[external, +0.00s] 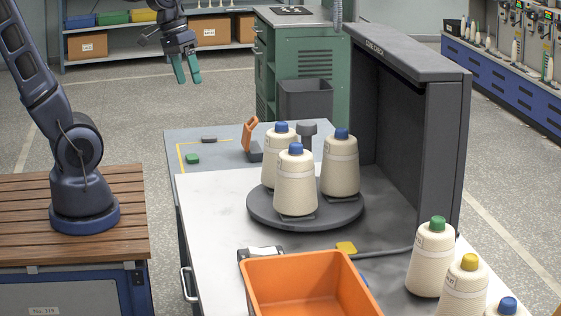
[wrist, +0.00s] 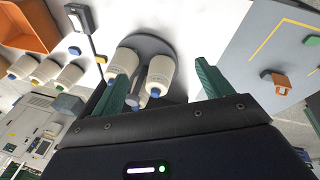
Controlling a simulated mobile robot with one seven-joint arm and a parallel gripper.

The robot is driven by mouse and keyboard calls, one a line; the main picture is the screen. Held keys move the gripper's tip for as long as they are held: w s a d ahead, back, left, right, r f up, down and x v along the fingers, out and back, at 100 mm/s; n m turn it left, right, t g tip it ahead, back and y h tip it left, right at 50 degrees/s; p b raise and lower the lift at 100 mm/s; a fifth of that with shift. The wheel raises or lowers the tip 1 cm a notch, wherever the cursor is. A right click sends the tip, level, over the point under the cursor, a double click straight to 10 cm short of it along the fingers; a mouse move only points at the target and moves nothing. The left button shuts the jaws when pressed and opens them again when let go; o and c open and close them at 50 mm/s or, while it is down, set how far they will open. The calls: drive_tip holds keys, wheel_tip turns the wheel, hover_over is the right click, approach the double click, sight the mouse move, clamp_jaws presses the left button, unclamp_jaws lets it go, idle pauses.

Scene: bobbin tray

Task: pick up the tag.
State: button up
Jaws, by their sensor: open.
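I cannot tell for sure which piece is the tag. A small flat yellow piece (external: 346,248) lies on the white tabletop beside a dark cable, just behind the orange bin; it also shows in the wrist view (wrist: 74,50). A small green piece (external: 192,158) lies on the grey mat inside the yellow line, and the wrist view shows it at the right edge (wrist: 312,39). My gripper (external: 188,80) hangs high above the far left of the table, apart from both. Its green fingers (wrist: 162,72) are spread, with nothing held between them.
Three cream bobbins (external: 295,185) stand on a dark round turntable (external: 262,222) mid-table. A tall dark panel (external: 405,150) rises behind it at right. An orange bin (external: 305,268) stands in front. More bobbins (external: 431,258) line the right. An orange-handled tool (external: 250,134) stands on the mat.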

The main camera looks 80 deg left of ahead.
drive_tip(key=w+a+f+n+h, duration=0.4)
drive_tip(key=w+a+f+n, duration=0.4)
drive_tip(key=a, duration=0.4)
drive_tip(key=w+a+f+n+t, duration=0.2)
drive_tip(key=a+f+n, duration=0.25)
drive_tip(key=a, duration=0.45)
drive_tip(key=w+a+f+n+t, duration=0.1)
drive_tip(key=a+f+n+t, duration=0.3)
drive_tip(key=a, duration=0.4)
drive_tip(key=n+t+y, duration=0.5)
drive_tip(key=n+y, duration=0.2)
drive_tip(key=n, duration=1)
approach(192, 156)
drive_tip(key=x, duration=0.3)
drive_tip(key=shift+s+a+m, duration=0.1)
drive_tip(key=shift+a+m, duration=0.05)
drive_tip(key=shift+m, duration=0.1)
drive_tip(key=shift+d+x, duration=0.2)
drive_tip(key=shift+x, duration=2.45)
drive_tip(key=shift+d, duration=0.1)
drive_tip(key=shift+c, duration=0.5)
